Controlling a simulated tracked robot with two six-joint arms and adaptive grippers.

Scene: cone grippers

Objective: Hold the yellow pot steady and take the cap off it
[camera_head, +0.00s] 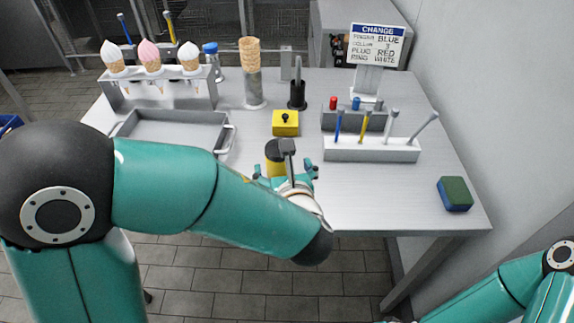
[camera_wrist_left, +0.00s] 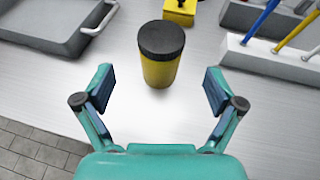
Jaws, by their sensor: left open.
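The yellow pot (camera_wrist_left: 160,72) stands upright on the metal table, with its black cap (camera_wrist_left: 161,38) on top. In the head view the pot (camera_head: 274,168) is partly hidden behind my left wrist, and its cap (camera_head: 276,150) shows above. My left gripper (camera_wrist_left: 158,92) is open, its two fingers apart on either side of the space just in front of the pot, not touching it. In the head view the left gripper (camera_head: 286,172) is at the near side of the pot. Part of my right arm shows at the lower right, but its gripper is out of view.
A yellow block with a black knob (camera_head: 285,122) sits behind the pot. A metal tray (camera_head: 172,132) is to the left. A white rack (camera_head: 371,150) with coloured sticks stands to the right. A green and blue sponge (camera_head: 455,193) lies near the right edge. Table between rack and sponge is clear.

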